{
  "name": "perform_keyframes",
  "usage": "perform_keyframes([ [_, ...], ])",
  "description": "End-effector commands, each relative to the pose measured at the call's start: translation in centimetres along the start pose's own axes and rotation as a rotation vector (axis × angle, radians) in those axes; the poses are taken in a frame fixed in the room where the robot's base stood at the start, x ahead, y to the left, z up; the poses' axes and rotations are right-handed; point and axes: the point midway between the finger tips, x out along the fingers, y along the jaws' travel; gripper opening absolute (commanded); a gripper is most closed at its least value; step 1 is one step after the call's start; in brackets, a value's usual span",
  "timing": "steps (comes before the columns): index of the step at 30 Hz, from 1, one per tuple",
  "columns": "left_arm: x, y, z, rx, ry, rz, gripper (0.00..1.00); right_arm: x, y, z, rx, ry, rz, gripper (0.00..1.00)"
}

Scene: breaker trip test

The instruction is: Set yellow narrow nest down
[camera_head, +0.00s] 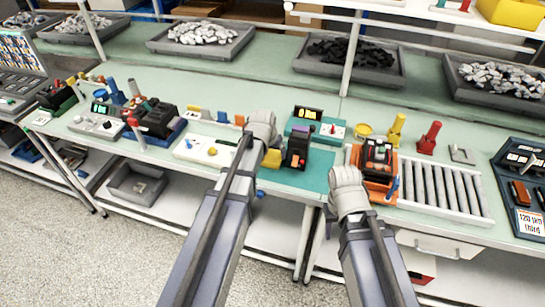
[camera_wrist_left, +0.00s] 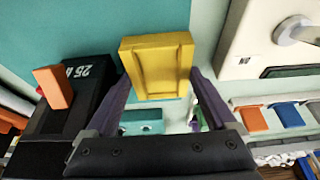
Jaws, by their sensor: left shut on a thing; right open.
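My left gripper (camera_head: 270,150) is shut on the yellow narrow nest (camera_head: 272,158). In the left wrist view the nest (camera_wrist_left: 158,68) sits between the two purple fingers of the gripper (camera_wrist_left: 163,95), with teal surface behind it. Whether it touches the surface I cannot tell. A black breaker (camera_head: 297,147) with an orange lever stands just right of the gripper; it also shows in the left wrist view (camera_wrist_left: 85,90). My right gripper (camera_head: 352,180) is open, beside the orange fixture (camera_head: 378,192); its fingers are largely hidden.
A teal mat (camera_head: 312,180) has bare room right of the breaker. A row with orange (camera_wrist_left: 252,118) and blue (camera_wrist_left: 287,114) nests lies near the left gripper. A white device with a knob (camera_wrist_left: 290,32) is close by. A roller conveyor (camera_head: 440,188) is at right.

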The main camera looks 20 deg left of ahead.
Motion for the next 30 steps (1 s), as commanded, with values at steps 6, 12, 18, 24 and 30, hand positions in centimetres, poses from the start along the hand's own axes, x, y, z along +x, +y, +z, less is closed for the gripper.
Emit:
perform_keyframes([
  [6,0.0,0.0,0.0,0.000,0.000,0.000,0.13,0.0,0.0,0.0,0.000,0.000,0.000,0.50],
  [12,0.0,0.0,0.0,0.000,0.000,0.000,0.01,0.0,0.0,0.0,0.000,0.000,0.000,0.50],
  [18,-0.2,0.0,-0.1,0.000,0.000,0.000,0.01,-0.2,0.0,0.0,0.000,0.000,0.000,0.50],
  [24,-1.0,0.0,-0.4,0.000,0.000,0.000,0.01,-1.1,0.1,0.1,0.000,0.000,0.000,0.50],
  [30,-2.4,0.0,-1.0,0.000,0.000,0.000,0.01,-2.6,0.2,0.1,0.000,0.000,0.000,0.50],
])
